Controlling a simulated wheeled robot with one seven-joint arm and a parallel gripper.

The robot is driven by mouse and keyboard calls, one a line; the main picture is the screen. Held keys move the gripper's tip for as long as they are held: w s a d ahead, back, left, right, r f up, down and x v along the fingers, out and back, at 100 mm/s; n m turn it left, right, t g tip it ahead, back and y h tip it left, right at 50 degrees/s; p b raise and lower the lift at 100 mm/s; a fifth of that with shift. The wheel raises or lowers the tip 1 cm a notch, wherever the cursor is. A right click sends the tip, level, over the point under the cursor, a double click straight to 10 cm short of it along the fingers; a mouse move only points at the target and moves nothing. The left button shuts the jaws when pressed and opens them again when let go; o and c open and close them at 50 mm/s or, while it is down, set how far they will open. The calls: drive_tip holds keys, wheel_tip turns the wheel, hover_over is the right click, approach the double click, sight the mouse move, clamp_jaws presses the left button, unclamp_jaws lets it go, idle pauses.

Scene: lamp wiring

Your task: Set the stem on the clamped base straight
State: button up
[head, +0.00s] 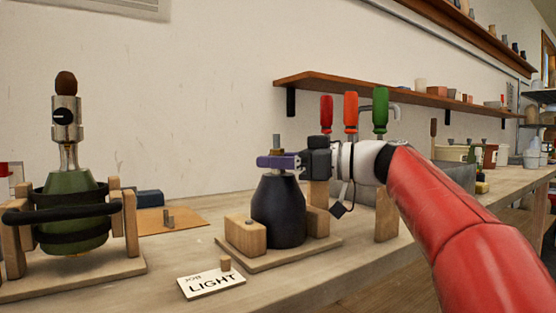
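A black bottle-shaped base (278,215) stands upright between wooden blocks on a wooden board (290,252). A short grey stem (276,141) rises from its top, with a brass-coloured collar (277,152) around its lower part. The stem looks close to upright; a slight tilt is hard to judge from here. My gripper (272,161) reaches in from the right, its purple fingers level with the base's neck, just below the collar. The fingers hide the neck and the stem's foot. I cannot tell whether they are closed on it.
A green base (72,205) with a metal socket stands strapped in another wooden holder at left. Red and green-handled screwdrivers (380,108) stand behind my wrist. A wall shelf (400,92) runs above.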

clamp_jaws()
drive_tip(key=shift+f+b, duration=0.2)
drive_tip(key=shift+b, duration=0.55)
drive_tip(key=shift+d+r+m, duration=0.1)
drive_tip(key=shift+m, duration=0.2)
drive_tip(key=shift+r, duration=0.1)
drive_tip(key=shift+o, duration=0.2)
unclamp_jaws()
drive_tip(key=shift+d, duration=0.1)
drive_tip(key=v, duration=0.7)
drive_tip(key=shift+d+b, duration=0.3)
drive_tip(key=shift+b, duration=0.15)
